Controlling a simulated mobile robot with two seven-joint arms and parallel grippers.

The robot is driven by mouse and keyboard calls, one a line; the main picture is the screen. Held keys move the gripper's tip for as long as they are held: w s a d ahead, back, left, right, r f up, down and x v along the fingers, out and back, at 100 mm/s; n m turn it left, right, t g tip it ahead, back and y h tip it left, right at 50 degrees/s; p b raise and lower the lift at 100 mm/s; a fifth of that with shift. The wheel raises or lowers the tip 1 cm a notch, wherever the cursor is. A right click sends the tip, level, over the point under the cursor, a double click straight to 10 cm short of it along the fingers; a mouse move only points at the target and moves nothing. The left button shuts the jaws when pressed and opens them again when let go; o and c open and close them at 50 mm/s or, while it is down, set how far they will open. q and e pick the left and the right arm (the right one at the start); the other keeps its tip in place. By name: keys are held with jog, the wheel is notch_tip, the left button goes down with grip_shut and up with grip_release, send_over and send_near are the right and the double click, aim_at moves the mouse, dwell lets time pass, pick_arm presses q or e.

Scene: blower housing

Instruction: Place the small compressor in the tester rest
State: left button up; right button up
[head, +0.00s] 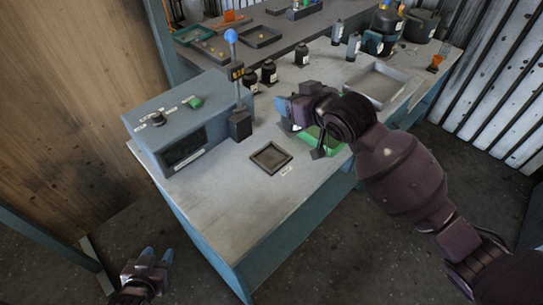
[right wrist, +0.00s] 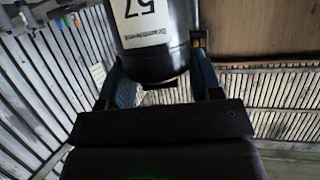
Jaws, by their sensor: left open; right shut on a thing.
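My right gripper (head: 285,107) is shut on a black cylindrical compressor (right wrist: 158,60) with a white label reading 57. The right wrist view shows it between the blue fingers; in the head view the gripper and arm mostly hide it. The gripper is over the bench, right of the tester post. The tester is a blue-grey box (head: 178,125) with a dark display, a knob and a green button. A shallow dark square tray (head: 270,157), perhaps the rest, lies empty in front of the post. My left gripper (head: 157,258) is open and empty, low beside the bench.
The post (head: 237,85) with a blue ball top stands beside the tester box. Several black bottle-shaped units (head: 301,56) stand behind it. A green tray (head: 312,142) is partly under my right arm. A grey tray (head: 376,84) lies at right. The bench front is clear.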

jog(key=w+a+r+n+g+y, duration=0.2)
jog(key=a+r, duration=0.3)
jog(key=r, duration=0.1)
notch_tip(320, 180, down, 20)
jog(key=shift+s+a+r, duration=0.1)
jog(key=shift+r, duration=0.05)
dwell(0.4)
jog(key=o, duration=1.3)
jog(key=shift+f, duration=0.2)
